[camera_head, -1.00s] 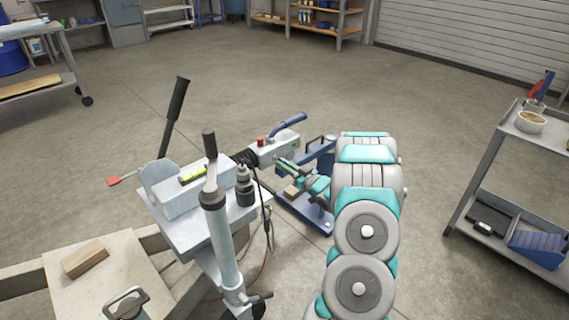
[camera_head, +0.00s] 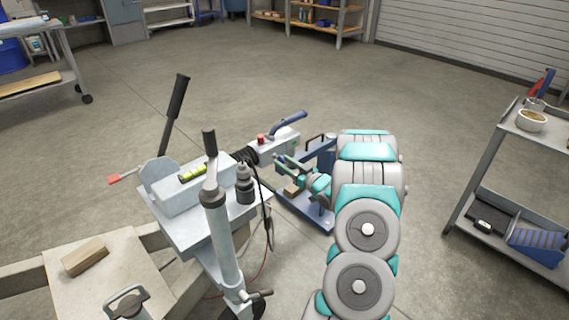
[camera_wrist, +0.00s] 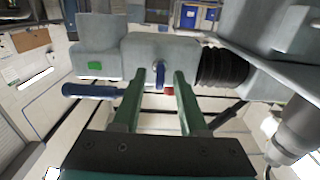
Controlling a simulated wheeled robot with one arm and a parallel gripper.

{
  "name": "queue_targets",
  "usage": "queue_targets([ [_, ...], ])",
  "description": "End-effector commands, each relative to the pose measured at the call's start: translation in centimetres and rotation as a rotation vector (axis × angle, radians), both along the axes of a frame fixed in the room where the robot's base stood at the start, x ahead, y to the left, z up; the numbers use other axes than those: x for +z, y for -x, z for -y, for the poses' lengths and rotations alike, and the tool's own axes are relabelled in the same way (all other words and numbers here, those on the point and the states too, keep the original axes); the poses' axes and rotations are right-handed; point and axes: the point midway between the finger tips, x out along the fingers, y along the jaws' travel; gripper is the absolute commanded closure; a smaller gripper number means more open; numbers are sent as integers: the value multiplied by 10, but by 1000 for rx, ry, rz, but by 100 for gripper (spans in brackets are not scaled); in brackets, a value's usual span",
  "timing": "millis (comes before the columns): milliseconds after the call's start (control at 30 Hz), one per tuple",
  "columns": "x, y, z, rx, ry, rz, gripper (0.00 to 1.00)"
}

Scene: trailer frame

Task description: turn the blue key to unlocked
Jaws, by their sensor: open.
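The blue key (camera_wrist: 159,76) shows in the wrist view as a small blue piece on the grey coupling housing (camera_wrist: 148,48). My gripper (camera_wrist: 160,77) has two green fingers, open, with one tip on each side of the key. Small gaps show between the key and both fingers. In the head view my gripper (camera_head: 282,161) is at the near side of the same coupling housing (camera_head: 277,149). The key is hidden from the head view.
A blue lever handle (camera_head: 289,124) rises from the coupling, which also bears a red knob (camera_head: 261,140). A black bellows (camera_wrist: 222,67) joins the coupling to the trailer frame. The jack post (camera_head: 220,240) and a cable stand left of my arm. A cart (camera_head: 515,200) is at right.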

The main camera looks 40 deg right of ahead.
Motion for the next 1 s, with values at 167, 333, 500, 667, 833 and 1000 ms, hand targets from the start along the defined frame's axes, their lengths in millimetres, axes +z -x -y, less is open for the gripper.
queue_targets([
  [167,-3,25,3,-4,-3,-4,58],
  [333,-2,53,6,-3,-1,0,58],
  [500,-1,70,6,-2,0,-2,58],
  [667,-1,75,6,-1,0,-1,58],
  [833,0,75,6,0,0,0,58],
  [1000,0,75,6,0,0,0,58],
])
